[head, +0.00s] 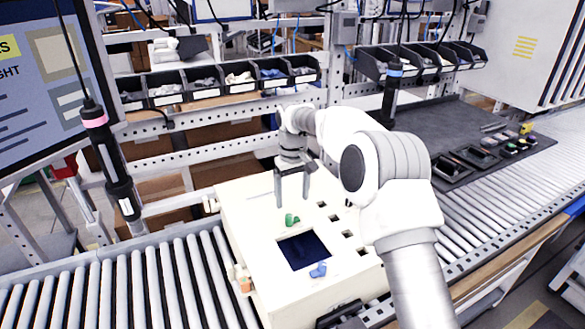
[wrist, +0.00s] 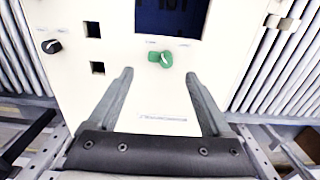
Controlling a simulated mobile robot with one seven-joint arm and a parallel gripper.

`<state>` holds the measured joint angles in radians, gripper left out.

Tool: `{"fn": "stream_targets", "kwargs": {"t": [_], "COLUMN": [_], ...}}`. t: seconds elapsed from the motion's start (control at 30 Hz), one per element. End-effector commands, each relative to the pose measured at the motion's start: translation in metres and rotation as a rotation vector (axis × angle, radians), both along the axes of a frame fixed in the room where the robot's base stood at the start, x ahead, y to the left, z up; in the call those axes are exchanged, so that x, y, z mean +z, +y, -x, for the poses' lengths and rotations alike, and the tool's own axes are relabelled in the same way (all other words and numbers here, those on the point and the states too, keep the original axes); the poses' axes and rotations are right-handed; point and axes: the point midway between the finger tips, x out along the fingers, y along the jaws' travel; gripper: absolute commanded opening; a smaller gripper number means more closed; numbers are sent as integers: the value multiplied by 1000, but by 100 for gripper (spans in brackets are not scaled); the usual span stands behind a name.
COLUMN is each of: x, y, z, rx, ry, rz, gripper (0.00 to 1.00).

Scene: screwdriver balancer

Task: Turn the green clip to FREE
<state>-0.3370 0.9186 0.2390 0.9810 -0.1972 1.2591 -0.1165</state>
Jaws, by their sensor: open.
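The green clip (head: 292,219) sits on the cream-coloured panel (head: 250,203), beside a dark square window (head: 303,250). My gripper (head: 292,201) is open and empty above the panel, close to the clip. In the wrist view the clip lies just beyond and between the fingertips of my gripper (wrist: 158,73), with no visible contact.
A blue clip (head: 317,270) sits at the window's other side. Several square holes line the panel's right part. A black knob (wrist: 51,46) shows in the wrist view. Roller conveyors (head: 130,285) flank the panel, and a hanging pink-banded tool (head: 112,160) is at left.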

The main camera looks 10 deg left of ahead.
Motion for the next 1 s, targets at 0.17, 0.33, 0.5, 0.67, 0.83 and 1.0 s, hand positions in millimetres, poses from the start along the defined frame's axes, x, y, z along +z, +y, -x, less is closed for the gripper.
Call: {"fn": "stream_targets", "kwargs": {"t": [0.17,0.33,0.5,0.67,0.83,1.0], "x": [46,80,99,104,104,108], "y": [0,1,0,0,0,-2], "z": [-1,0,0,0,0,1], "rx": [1,2,1,2,2,-1], "ry": [-5,-2,-1,0,0,-5], "rz": [-1,-2,-1,0,0,0], "gripper": [83,83,83,83,83,83]}}
